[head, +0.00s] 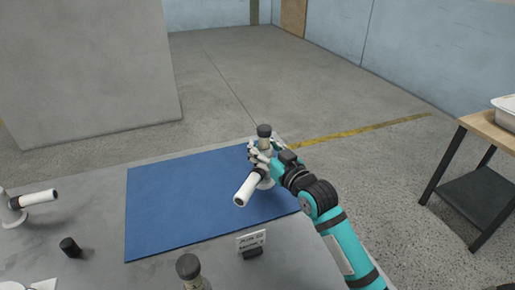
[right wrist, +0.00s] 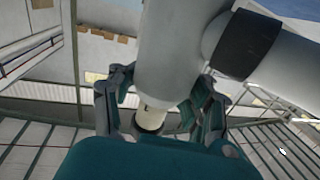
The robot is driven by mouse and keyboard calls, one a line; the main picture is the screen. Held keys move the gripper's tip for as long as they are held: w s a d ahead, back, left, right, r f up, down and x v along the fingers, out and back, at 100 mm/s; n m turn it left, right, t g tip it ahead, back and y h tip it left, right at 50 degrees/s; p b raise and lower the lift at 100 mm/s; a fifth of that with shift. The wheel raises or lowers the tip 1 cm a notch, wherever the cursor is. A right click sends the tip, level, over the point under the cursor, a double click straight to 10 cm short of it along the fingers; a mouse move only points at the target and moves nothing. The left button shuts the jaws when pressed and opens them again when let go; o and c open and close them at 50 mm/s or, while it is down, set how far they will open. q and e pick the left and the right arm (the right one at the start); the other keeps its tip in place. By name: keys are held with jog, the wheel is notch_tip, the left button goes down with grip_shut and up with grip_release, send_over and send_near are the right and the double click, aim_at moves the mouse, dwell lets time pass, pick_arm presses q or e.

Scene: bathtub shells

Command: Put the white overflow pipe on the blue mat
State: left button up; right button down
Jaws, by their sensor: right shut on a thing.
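The white overflow pipe (head: 246,190) has a side branch with a black band, a beige neck and a dark cap on top. My right gripper (head: 263,152) is shut around its upper part, over the right part of the blue mat (head: 170,205). The pipe looks upright, its branch pointing toward the front left. I cannot tell whether its base touches the mat. In the right wrist view the pipe's white body (right wrist: 175,50) runs between the fingers (right wrist: 160,105), with the black band at upper right. My left gripper is not in view.
A similar white pipe (head: 38,197) stands at the table's left, near a loose black cap (head: 70,247). Most of the mat is clear. A wooden-topped side table (head: 490,130) stands at right.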

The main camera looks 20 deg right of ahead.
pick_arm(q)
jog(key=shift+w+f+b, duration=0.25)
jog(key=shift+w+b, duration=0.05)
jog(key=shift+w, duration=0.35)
pick_arm(e)
jog(key=w+d+f, duration=0.4)
jog(key=w+d, duration=0.2)
jog(key=w, duration=0.1)
jog(key=shift+w+d+f, duration=0.2)
jog(key=shift+w+d, duration=0.1)
jog(key=shift+f, duration=0.15)
jog(key=c, duration=0.5)
grip_release()
jog(key=shift+c, duration=0.2)
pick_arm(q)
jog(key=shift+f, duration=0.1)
